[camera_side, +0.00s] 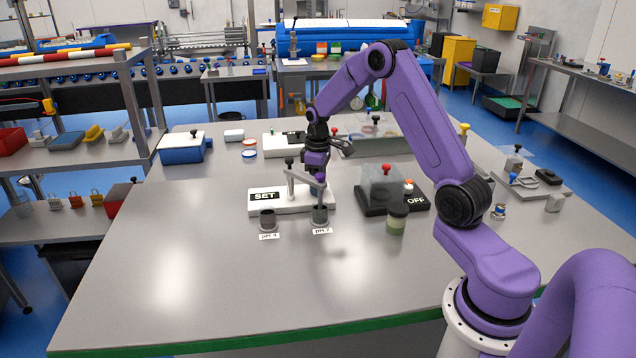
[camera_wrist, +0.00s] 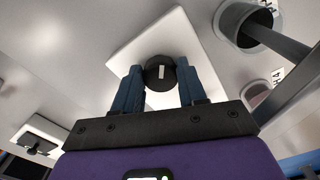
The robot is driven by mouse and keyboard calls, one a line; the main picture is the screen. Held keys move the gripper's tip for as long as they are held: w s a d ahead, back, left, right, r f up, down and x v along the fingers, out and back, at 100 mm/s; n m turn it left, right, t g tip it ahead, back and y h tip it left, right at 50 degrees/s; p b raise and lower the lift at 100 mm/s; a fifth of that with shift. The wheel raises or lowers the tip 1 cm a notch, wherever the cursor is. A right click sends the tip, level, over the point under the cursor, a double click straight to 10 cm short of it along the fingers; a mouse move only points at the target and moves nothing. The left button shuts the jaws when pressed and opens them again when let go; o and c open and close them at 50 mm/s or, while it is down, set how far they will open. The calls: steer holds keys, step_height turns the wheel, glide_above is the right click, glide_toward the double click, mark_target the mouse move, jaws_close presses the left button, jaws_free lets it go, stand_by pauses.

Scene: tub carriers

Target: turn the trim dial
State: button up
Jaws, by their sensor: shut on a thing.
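The trim dial (camera_wrist: 160,74) is a round black knob with a short white mark, on a white plate (camera_wrist: 126,45) in the wrist view. My gripper (camera_wrist: 159,82) has its two blue fingers on either side of the knob and is shut on it. In the side view my gripper (camera_side: 317,177) points down over the white base (camera_side: 291,208) marked SET. The dial cannot be made out there, behind the fingers and the stand.
A probe stands in the grey pH 7 cup (camera_side: 320,215), close to my gripper. The pH 4 cup (camera_side: 267,219) is to its left. The front of the table is clear.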

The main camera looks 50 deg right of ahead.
steer(key=shift+n, duration=0.4)
steer(key=o, duration=1.1)
steer(key=shift+c, duration=0.2)
step_height(320, 180, up, 18)
steer(key=shift+f, duration=0.2)
